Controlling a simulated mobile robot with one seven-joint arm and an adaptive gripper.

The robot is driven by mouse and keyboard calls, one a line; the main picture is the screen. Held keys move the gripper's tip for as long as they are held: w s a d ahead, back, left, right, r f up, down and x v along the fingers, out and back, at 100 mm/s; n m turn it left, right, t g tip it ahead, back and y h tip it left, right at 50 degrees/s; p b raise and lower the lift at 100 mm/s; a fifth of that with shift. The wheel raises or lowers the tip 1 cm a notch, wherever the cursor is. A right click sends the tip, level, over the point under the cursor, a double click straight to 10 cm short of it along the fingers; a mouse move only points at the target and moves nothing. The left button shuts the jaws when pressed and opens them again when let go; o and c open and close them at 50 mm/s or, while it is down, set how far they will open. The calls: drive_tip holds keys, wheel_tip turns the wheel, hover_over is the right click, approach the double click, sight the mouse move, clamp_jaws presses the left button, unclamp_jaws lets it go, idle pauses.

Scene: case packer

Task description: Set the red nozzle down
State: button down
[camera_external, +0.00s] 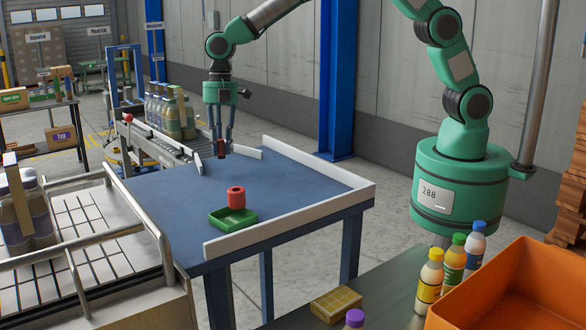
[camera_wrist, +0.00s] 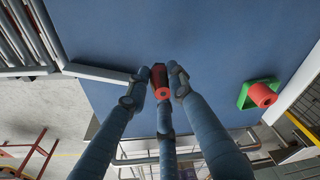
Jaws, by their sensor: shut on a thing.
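My gripper (camera_external: 222,150) hangs above the far part of the blue table (camera_external: 165,205), with its fingers pointing down. It is shut on the red nozzle (camera_external: 221,149), a small dark red piece between the fingertips. In the wrist view the nozzle (camera_wrist: 158,76) shows a dark face and a red end, partly hidden by the fingers. I cannot tell whether its lower end touches the table. A separate red cylinder (camera_external: 236,198) with a hole in its top stands upright in a green tray (camera_external: 245,218) on the table's near part, apart from my gripper.
White rails (camera_external: 290,222) edge the table's near right and far right sides. A conveyor (camera_external: 160,143) with bottles meets its far left edge. A metal-railed machine (camera_external: 100,240) stands at left. The table's middle is clear. Bottles and an orange crate (camera_external: 520,285) are at the front right.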

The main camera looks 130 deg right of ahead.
drive_tip(key=s+a+r, duration=0.2)
drive_tip(key=s+a, duration=0.4)
drive_tip(key=a, duration=0.2)
drive_tip(key=s+a+r+n, duration=0.1)
drive_tip(key=s+a+r, duration=0.1)
drive_tip(key=s+a, duration=0.4)
drive_tip(key=shift+s+a+r, duration=0.25)
drive_tip(key=shift+s+a, duration=0.1)
drive_tip(key=shift+a, duration=0.9)
drive_tip(key=shift+f+p, duration=0.45)
drive_tip(key=shift+f, duration=2.7)
drive_tip(key=shift+f, duration=1.85)
drive_tip(key=shift+f, duration=0.1)
